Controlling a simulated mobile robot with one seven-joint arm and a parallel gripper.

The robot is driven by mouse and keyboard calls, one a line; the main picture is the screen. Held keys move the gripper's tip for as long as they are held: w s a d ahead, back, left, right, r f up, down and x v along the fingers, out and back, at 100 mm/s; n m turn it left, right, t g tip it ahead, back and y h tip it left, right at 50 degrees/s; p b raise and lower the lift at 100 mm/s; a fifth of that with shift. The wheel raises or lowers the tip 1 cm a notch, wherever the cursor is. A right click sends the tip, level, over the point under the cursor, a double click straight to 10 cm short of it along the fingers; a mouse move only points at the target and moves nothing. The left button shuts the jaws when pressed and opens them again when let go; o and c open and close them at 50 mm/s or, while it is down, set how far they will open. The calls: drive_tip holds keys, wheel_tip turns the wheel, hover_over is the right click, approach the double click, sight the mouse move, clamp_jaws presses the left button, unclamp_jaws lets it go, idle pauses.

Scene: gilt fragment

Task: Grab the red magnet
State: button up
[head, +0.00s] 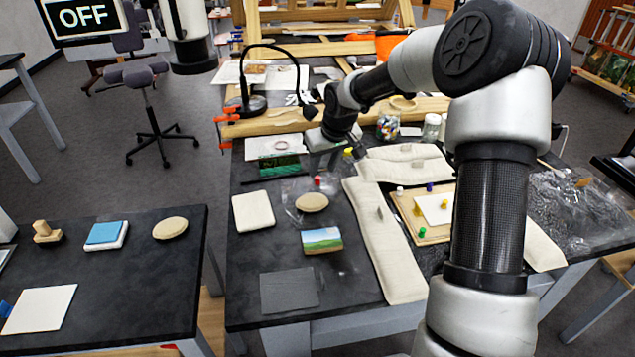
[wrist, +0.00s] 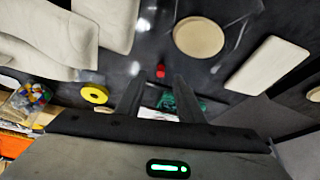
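The red magnet (head: 317,181) is a small red piece on the dark table, behind a round beige disc (head: 311,202). In the wrist view the red magnet (wrist: 161,71) shows just beyond the gap between my fingertips, on the table. My gripper (wrist: 160,80) is open, with both dark fingers apart and nothing between them. In the head view my gripper (head: 332,150) hangs above the back part of the table, near the magnet; its fingers are hard to make out there.
A yellow ring-shaped piece (wrist: 95,93) lies left of my fingers in the wrist view. Pale padded cushions (head: 385,240), a white rectangular pad (head: 253,211) and a small landscape picture (head: 322,240) lie around. A jar of colourful pieces (head: 388,126) and a black lamp (head: 252,104) stand behind.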

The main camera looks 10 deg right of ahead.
sight(318, 177)
drive_tip(key=x, duration=0.5)
drive_tip(key=shift+w+a+b, duration=0.2)
drive_tip(key=shift+w+b, duration=0.1)
drive_tip(key=shift+b, duration=0.05)
clamp_jaws()
